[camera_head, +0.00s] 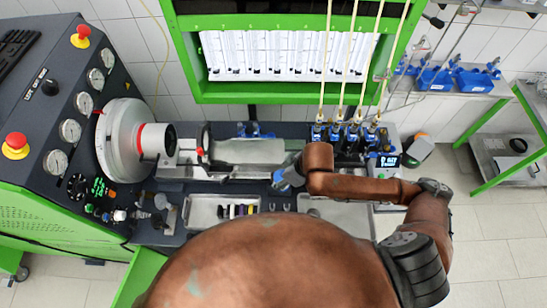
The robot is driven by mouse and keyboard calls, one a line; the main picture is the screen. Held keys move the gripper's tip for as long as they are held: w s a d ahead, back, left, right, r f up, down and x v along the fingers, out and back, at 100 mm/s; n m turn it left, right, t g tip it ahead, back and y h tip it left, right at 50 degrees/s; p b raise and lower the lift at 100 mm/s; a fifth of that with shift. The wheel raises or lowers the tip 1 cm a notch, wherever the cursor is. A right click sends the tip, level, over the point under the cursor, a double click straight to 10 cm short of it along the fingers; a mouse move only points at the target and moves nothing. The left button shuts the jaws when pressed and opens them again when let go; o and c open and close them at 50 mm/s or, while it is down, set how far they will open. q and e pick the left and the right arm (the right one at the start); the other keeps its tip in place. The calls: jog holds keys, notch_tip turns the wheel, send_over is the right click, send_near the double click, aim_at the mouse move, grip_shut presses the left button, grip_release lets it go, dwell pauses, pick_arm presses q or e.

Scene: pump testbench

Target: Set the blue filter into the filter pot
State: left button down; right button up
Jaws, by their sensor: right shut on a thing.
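My right gripper (290,173) is over the middle of the bench, at the end of my brown arm that comes in from the right. It is shut on a small blue thing (278,181), which looks like the blue filter. Only a little of the blue shows beside the gripper, and the fingertips are small and partly hidden. I cannot make out the filter pot for certain; my arm and body cover part of the bench. My left gripper is not in view.
A metal tray (197,216) with small dark and coloured parts lies at the front of the bench. A large grey-white wheel (118,140) and a gauge panel (70,130) stand at left. Blue-based fittings with upright hoses (343,132) stand behind my right arm.

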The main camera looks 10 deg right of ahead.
jog(key=w+d+f+b, duration=0.5)
jog(key=w+f+b, duration=0.1)
jog(key=w+d+f+b, duration=0.2)
jog(key=w+d+f, duration=0.1)
jog(key=w, duration=0.1)
jog(key=shift+d+f+b, duration=0.15)
jog(key=shift+d+b, duration=0.2)
jog(key=shift+b, duration=0.05)
jog(key=shift+w+d+f+p, duration=0.1)
jog(key=shift+f+p, duration=0.1)
jog(key=shift+f, duration=0.7)
jog(key=shift+w+d+f+p, duration=0.1)
jog(key=shift+f+p, duration=0.05)
jog(key=shift+f, duration=0.75)
jog(key=o, duration=1.2)
jog(key=shift+f, duration=0.15)
